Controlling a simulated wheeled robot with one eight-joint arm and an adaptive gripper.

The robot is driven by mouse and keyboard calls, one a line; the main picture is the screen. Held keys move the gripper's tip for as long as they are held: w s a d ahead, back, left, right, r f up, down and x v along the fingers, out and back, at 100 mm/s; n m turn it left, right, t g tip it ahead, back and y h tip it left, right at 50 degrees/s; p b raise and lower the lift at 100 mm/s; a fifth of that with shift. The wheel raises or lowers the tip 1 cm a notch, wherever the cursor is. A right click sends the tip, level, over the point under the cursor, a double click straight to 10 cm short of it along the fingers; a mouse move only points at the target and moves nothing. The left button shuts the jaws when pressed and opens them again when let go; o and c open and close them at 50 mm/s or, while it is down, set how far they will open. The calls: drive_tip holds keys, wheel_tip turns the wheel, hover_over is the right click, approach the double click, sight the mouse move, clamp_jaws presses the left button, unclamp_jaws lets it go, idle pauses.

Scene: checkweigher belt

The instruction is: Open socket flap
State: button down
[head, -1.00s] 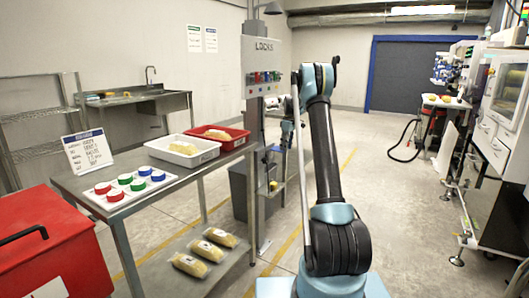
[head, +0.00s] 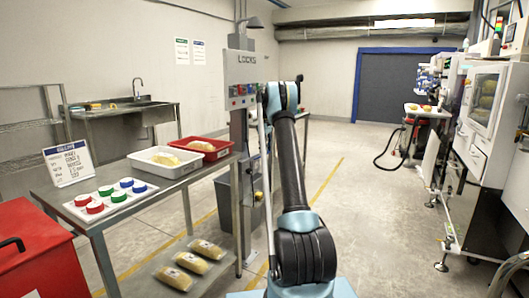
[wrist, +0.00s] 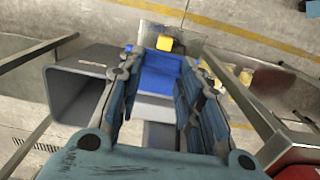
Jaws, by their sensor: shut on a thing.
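A blue flap (wrist: 160,75) lies between the fingers of my gripper (wrist: 160,82) in the wrist view, with a grey body below it and a yellow part (wrist: 164,43) just beyond. My gripper is shut on this blue flap. The flap's lower part and hinge are not clear. In the head view my arm hides the gripper and most of the socket; a small yellow part (head: 258,195) shows beside the post.
A grey bin (wrist: 62,95) stands close left of the gripper in the wrist view. The LOCKS board (head: 240,75) stands on a post by the table (head: 215,172), which holds a white tray (head: 160,168) and a red tray (head: 213,153).

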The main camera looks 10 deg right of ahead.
drive_tip(key=shift+w+a, duration=0.1)
drive_tip(key=shift+w, duration=0.05)
drive_tip(key=c, duration=1.6)
unclamp_jaws()
drive_tip(key=o, duration=0.5)
drive_tip(key=shift+w+f, duration=0.1)
drive_tip(key=shift+f, duration=0.1)
drive_tip(key=shift+r, duration=0.1)
drive_tip(key=shift+a+r, duration=0.1)
drive_tip(key=shift+r, duration=3.85)
